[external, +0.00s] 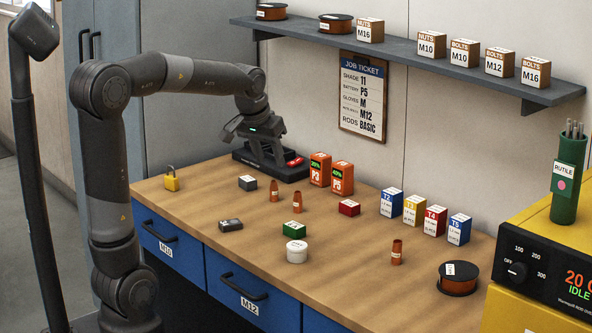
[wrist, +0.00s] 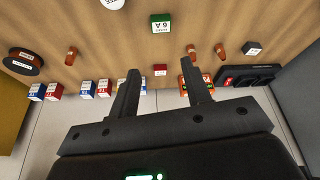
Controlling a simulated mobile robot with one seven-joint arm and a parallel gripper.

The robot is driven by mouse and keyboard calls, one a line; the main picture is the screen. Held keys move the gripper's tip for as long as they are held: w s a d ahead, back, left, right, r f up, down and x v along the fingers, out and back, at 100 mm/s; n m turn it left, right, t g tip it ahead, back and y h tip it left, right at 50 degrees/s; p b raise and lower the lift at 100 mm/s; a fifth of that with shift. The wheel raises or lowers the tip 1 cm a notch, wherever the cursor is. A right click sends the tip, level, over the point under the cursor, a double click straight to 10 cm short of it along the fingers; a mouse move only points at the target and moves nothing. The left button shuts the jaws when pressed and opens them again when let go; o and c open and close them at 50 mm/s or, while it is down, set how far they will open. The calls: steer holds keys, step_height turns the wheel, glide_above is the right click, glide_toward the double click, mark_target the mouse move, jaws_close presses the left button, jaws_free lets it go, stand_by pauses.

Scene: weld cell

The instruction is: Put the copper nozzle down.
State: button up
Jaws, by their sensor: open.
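Three small copper nozzles stand on the wooden workbench (external: 330,238): one at the left (external: 274,190), one beside it (external: 297,202), and one farther right (external: 397,251). The wrist view shows the pair (wrist: 191,52) (wrist: 220,48) and the lone one (wrist: 71,56). My gripper (external: 268,153) is above the back of the bench, near the dark charging dock (external: 244,158). In the wrist view its two fingers (wrist: 160,70) are spread apart with no nozzle held between them. A small red box (external: 349,208) appears between the fingertips there, resting on the bench beyond them.
Orange batteries (external: 319,169) stand right of the dock. Several shade boxes (external: 415,208) line the back. A green box (external: 293,231), white tub (external: 297,251), yellow padlock (external: 171,179) and wire spool (external: 458,279) also occupy the bench. Bare wood lies between the tub and right nozzle.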

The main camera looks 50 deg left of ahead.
steer(key=s+d+f+m, duration=0.1)
steer(key=s+d, duration=0.2)
steer(key=s, duration=0.7)
steer(key=s+d+f+m+t, duration=0.1)
steer(key=s+d, duration=0.3)
steer(key=s, duration=0.7)
steer(key=shift+s+f+m+h, duration=0.25)
steer(key=shift+f+m+h, duration=0.15)
steer(key=shift+f, duration=0.25)
steer(key=shift+o, duration=0.4)
